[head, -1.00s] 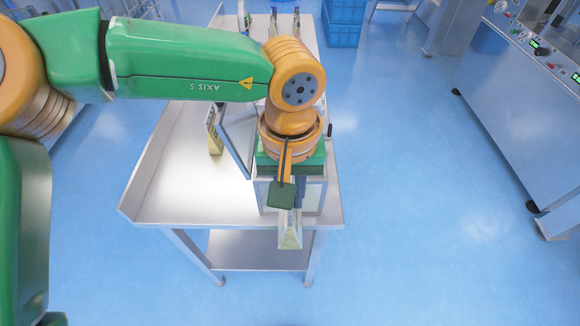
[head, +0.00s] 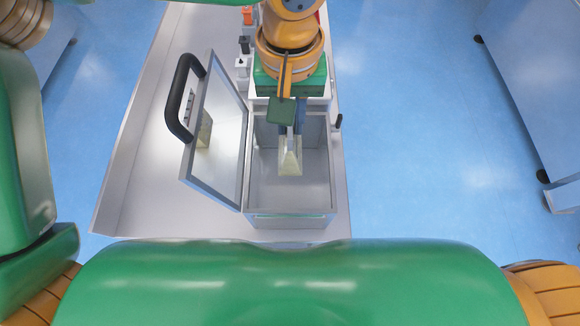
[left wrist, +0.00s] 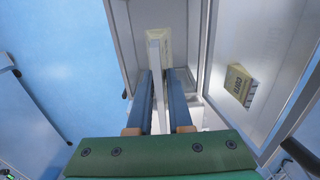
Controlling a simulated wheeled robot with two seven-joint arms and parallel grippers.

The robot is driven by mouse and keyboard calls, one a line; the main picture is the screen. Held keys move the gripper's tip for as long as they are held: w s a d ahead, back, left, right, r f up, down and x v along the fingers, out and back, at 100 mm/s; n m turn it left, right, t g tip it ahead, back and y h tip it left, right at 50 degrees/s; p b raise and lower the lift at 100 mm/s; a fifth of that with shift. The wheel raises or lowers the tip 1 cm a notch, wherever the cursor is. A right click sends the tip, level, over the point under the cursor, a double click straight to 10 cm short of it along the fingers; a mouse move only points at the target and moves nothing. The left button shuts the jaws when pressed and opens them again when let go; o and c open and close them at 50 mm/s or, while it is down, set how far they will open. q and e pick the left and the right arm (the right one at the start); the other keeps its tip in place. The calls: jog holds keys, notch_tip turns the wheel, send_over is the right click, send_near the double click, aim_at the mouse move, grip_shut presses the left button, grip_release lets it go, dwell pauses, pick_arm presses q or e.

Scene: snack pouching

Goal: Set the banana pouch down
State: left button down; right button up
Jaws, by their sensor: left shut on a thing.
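My left gripper (head: 290,137) points down over the open chamber of a metal box (head: 324,165). Its blue fingers are shut on a pale yellowish pouch (head: 290,163), which hangs below the fingertips within the chamber's outline. In the left wrist view the same pouch (left wrist: 153,48) shows between the fingers (left wrist: 164,75), seen edge-on. I cannot tell whether its lower end touches the chamber floor. No label shows on it. My right gripper is not in view.
The box's framed glass lid (head: 214,130) stands open on the left, with a black handle (head: 178,105). Small switches (head: 243,44) stand behind. Blue floor is free at the right.

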pick_arm(q)
jog(key=f+b, duration=0.1)
jog(key=f, duration=0.3)
jog(key=f+b, duration=0.1)
jog(key=f, duration=0.1)
jog(key=shift+s+b, duration=0.3)
jog(key=shift+b, duration=0.05)
jog(key=shift+s+f, duration=0.15)
jog(key=shift+f, duration=0.1)
notch_tip(320, 180, down, 10)
jog(key=p, duration=0.2)
jog(key=shift+w+f, duration=0.25)
jog(key=c, duration=0.8)
grip_release()
jog(key=shift+r, duration=0.1)
jog(key=shift+c, duration=0.2)
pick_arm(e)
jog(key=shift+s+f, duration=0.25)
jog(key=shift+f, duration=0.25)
pick_arm(q)
notch_tip(320, 180, up, 12)
jog(key=shift+r+b, duration=0.15)
jog(key=shift+b, duration=0.6)
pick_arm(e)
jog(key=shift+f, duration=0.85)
